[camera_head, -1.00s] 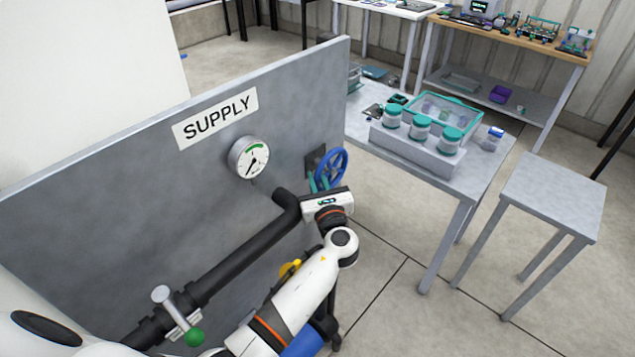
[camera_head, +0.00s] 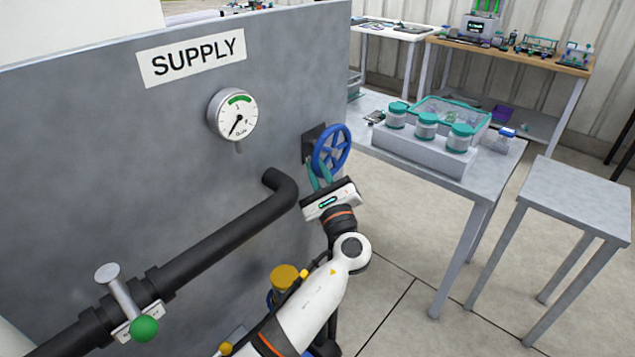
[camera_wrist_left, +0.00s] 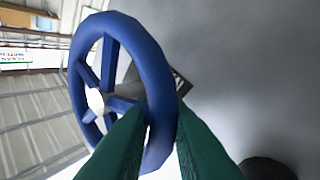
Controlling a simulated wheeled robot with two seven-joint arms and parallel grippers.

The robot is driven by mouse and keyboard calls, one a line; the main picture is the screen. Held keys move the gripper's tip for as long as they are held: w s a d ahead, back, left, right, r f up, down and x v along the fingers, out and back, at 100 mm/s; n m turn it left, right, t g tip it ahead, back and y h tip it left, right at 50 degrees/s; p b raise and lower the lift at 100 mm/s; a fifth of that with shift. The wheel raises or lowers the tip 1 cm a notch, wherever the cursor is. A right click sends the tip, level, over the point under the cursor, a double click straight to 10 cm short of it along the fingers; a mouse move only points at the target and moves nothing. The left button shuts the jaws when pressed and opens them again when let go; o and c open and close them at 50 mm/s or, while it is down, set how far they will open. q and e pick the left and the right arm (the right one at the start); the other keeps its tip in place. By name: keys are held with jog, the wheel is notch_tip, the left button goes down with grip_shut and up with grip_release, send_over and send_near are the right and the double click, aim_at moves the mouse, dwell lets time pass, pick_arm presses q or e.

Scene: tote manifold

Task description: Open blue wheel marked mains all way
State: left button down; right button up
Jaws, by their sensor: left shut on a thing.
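The blue wheel (camera_head: 331,150) stands upright on a dark square mount at the right end of the grey panel. It also shows large in the left wrist view (camera_wrist_left: 110,100), with a pale hub and several spokes. My left gripper (camera_head: 320,174) reaches it from below. Its green fingers (camera_wrist_left: 160,135) straddle the lower rim and are shut on it. The word "mains" cannot be read on or near the wheel. My right gripper is not in view.
The panel (camera_head: 150,180) carries a SUPPLY sign (camera_head: 190,57), a gauge (camera_head: 233,114) with its needle pointing lower left, a dark pipe (camera_head: 215,245) and a green-tipped lever (camera_head: 144,328). A yellow cap (camera_head: 285,278) sits near my left arm. A table (camera_head: 480,180) with jars stands right.

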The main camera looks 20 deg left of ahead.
pick_arm(q)
jog(key=shift+f, duration=0.1)
dwell(0.3)
jog(key=c, duration=1.5)
grip_release()
jog(key=shift+o, duration=0.2)
jog(key=shift+s, duration=0.1)
jog(key=b+v, duration=0.2)
jog(key=v, duration=1)
jog(key=shift+o, duration=0.3)
